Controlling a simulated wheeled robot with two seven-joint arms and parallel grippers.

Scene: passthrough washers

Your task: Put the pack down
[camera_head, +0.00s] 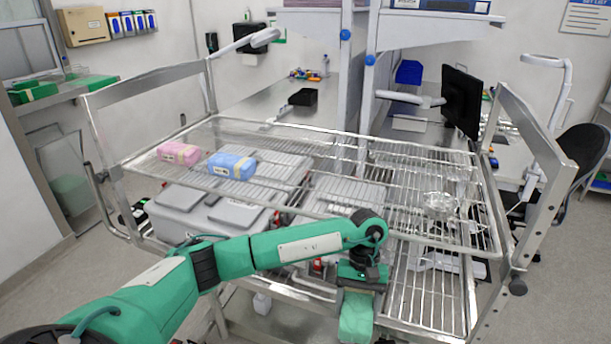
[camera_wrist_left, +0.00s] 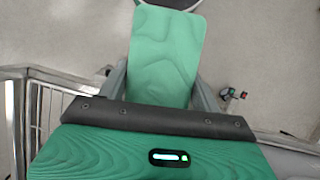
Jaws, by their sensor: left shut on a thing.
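My left gripper (camera_head: 360,285) reaches in from the left across the front of the wire cart and points down. It is shut on a green pack (camera_head: 356,318), held at the cart's near side, low in the head view. In the left wrist view the green pack (camera_wrist_left: 165,55) lies between the two fingers (camera_wrist_left: 163,90), with the grey floor behind it. A pink pack (camera_head: 178,153) and a blue pack (camera_head: 232,165) lie on the upper wire shelf at the left. I cannot tell whether the held pack touches anything below. My right gripper is not in view.
The upper wire shelf (camera_head: 330,200) has free room in its middle and right, apart from a clear shiny item (camera_head: 440,202). Grey bins (camera_head: 195,208) stand below it. Metal posts (camera_head: 540,130) rise at the cart's sides. A black chair (camera_head: 582,150) stands at the right.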

